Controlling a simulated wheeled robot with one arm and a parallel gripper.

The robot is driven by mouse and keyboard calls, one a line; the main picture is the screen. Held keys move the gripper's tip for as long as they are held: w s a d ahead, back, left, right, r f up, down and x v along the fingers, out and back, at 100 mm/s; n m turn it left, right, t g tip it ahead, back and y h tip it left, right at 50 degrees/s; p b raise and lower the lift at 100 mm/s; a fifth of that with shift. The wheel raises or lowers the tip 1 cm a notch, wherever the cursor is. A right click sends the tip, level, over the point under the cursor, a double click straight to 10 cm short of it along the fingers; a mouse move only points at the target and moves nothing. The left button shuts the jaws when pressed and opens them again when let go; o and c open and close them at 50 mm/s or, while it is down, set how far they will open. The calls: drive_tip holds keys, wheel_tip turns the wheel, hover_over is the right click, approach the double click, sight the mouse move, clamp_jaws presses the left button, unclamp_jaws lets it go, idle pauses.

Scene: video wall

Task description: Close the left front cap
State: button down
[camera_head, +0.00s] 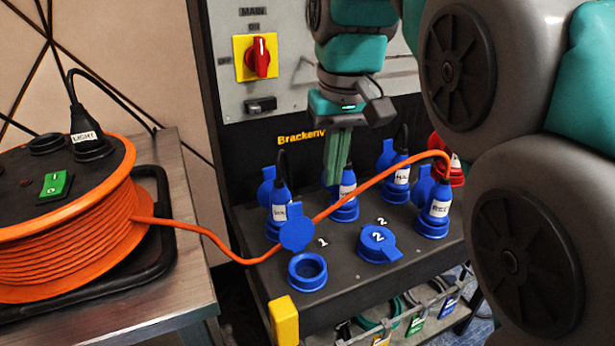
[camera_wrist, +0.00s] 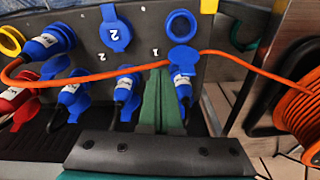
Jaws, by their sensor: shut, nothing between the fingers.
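The left front socket (camera_head: 307,285), marked 1, is a blue ring with a dark open hole. Its round blue cap (camera_head: 297,233) stands raised behind the hole, open. In the wrist view the socket (camera_wrist: 181,24) and cap (camera_wrist: 182,57) are just beyond my fingertips, to the right. My gripper (camera_head: 337,182) points down behind the cap and to its right, among the rear plugs. Its green fingers are together and empty; they show in the wrist view (camera_wrist: 161,72) too. I see no contact with the cap.
An orange cable (camera_head: 207,232) runs from the reel (camera_head: 70,240) past the raised cap to the right blue plug (camera_head: 437,210). Socket 2's cap (camera_head: 378,243) is shut. Blue plugs (camera_head: 280,210) stand behind. A yellow post (camera_head: 283,320) marks the front left corner.

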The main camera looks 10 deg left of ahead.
wheel_tip(320, 180, up, 3)
drive_tip(key=n, duration=0.2)
hover_over(296, 227)
wheel_tip(296, 227, down, 10)
drive_tip(key=w+a, duration=0.1)
drive_tip(key=w, duration=0.1)
drive_tip(key=shift+a, duration=0.2)
